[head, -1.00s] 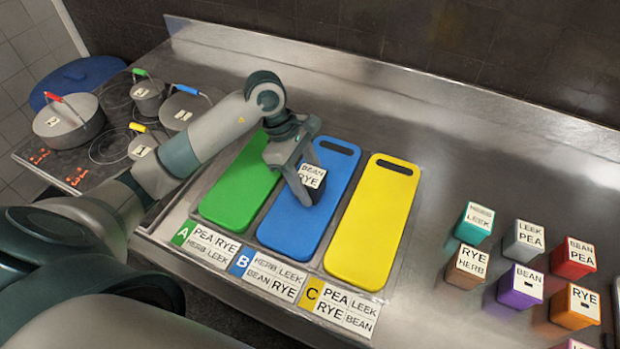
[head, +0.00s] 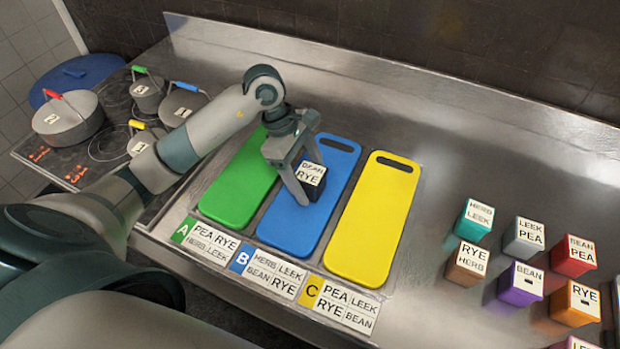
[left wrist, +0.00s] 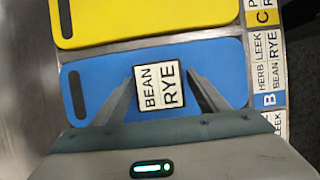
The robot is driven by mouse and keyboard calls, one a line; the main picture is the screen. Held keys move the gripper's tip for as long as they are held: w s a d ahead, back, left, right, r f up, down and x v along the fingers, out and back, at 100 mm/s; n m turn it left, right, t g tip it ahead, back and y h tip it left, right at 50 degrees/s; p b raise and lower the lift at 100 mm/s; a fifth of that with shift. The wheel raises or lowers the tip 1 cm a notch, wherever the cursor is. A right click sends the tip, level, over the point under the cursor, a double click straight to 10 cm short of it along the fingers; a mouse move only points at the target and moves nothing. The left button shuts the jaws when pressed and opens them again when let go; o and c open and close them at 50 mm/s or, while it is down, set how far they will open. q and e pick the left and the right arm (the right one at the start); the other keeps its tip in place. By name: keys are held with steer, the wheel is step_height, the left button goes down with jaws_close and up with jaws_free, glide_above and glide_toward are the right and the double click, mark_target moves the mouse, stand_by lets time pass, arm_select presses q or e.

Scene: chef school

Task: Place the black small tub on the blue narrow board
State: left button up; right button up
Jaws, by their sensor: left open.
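The black small tub (head: 312,184) has a white lid label reading BEAN and RYE. It rests upright on the blue narrow board (head: 291,233), around the middle of its length. In the left wrist view the tub (left wrist: 160,86) lies between the finger tips, over the blue board (left wrist: 222,62). My left gripper (head: 304,182) is open, with its fingers on either side of the tub and a gap showing beside it. My right gripper is not in view.
A green board (head: 238,188) lies left of the blue one and a yellow board (head: 372,228) lies right. Several labelled tubs, such as a teal one (head: 475,220), stand on the right. Lidded pots (head: 68,117) stand on the hob at left. Steel counter behind the boards is clear.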

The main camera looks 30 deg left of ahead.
arm_select(q)
steer(key=b+v, duration=0.4)
steer(key=v, duration=0.7)
steer(key=shift+r, duration=0.3)
